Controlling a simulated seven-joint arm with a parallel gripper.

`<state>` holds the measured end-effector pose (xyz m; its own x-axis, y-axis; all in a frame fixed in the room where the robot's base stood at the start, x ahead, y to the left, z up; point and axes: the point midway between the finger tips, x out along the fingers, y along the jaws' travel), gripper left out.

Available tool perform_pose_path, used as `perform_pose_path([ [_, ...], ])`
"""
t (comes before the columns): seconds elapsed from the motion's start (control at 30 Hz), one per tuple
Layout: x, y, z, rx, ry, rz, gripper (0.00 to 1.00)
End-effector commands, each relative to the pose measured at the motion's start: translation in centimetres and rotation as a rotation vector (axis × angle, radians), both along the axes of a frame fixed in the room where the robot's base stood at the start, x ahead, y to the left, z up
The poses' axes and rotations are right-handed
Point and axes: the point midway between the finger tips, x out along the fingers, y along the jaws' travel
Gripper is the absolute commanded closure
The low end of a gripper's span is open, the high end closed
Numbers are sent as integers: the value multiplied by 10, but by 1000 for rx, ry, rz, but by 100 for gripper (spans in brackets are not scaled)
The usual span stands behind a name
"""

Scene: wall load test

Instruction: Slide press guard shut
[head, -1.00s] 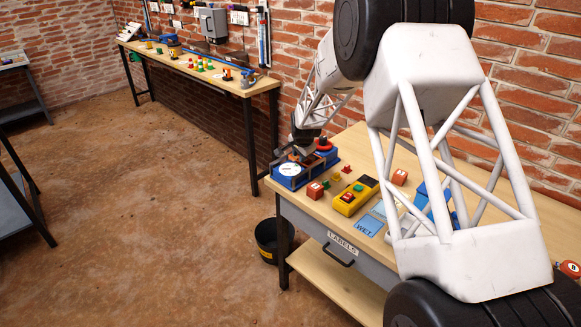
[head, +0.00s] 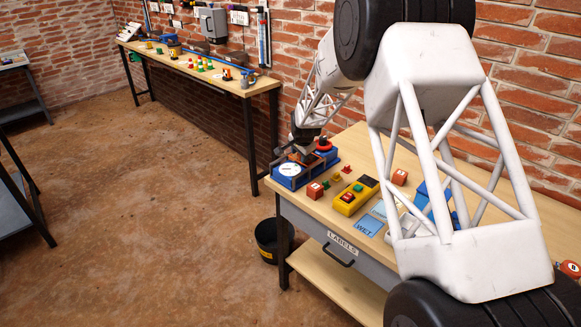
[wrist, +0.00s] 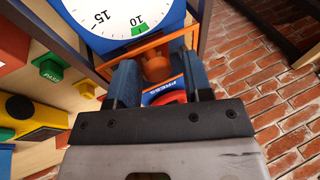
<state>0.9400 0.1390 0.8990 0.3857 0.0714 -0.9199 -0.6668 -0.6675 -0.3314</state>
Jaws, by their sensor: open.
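The blue press (head: 292,177) stands at the left end of the near workbench, with a white round dial (wrist: 125,14) on top. The press guard (wrist: 152,42) is an orange-brown frame beside the dial in the wrist view, with an orange knob (wrist: 157,69). My gripper (wrist: 158,72) is open, its two blue-grey fingers on either side of the knob; I cannot tell whether they touch it. In the head view my gripper (head: 291,153) is over the press and hides much of the guard.
On the near bench (head: 325,206) are a red block (head: 315,190), a yellow control box (head: 355,196) and a blue WET card (head: 369,225). A black bucket (head: 267,240) stands on the floor below. A brick wall runs behind the bench. The floor to the left is open.

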Motion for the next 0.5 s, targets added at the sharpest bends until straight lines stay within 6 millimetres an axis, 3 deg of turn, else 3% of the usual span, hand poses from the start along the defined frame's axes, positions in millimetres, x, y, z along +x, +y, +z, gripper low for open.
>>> perform_pose_path([
  [0.17,-2,0,1,-1,5,0,51],
  [0.5,-1,0,22,-1,4,0,51],
])
